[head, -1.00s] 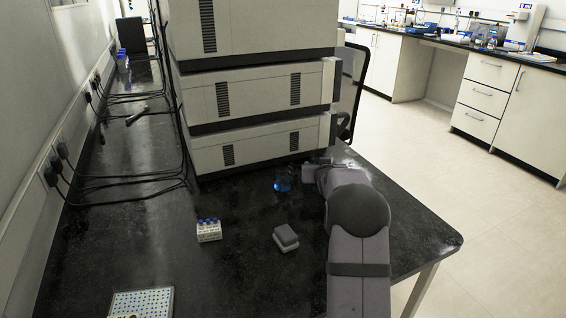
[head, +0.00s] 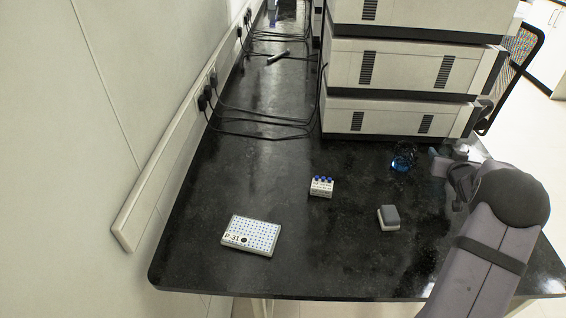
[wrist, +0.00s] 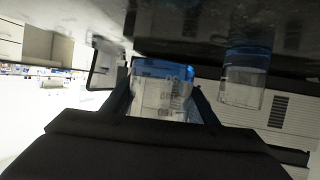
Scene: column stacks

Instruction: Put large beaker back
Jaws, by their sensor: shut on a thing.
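My gripper (wrist: 163,100) is shut on a clear graduated beaker (wrist: 160,98) with blue at its upper end in the wrist view, where the scene looks upside down. The fingers lie on both sides of it. I take this to be the large beaker. A second clear beaker (wrist: 245,85) with blue in it stands apart to the right there. In the head view a beaker with blue liquid (head: 402,160) stands on the black bench in front of the stacked instruments. My gripper (head: 447,165) is just right of it, and my wrist mostly hides the held beaker.
Stacked white instruments (head: 400,75) stand behind. A small rack with blue-capped tubes (head: 321,187), a grey-topped block (head: 388,217) and a blue-dotted box (head: 251,235) stand on the bench (head: 330,260). Black cables (head: 255,115) run along the left wall. Free bench lies between these things.

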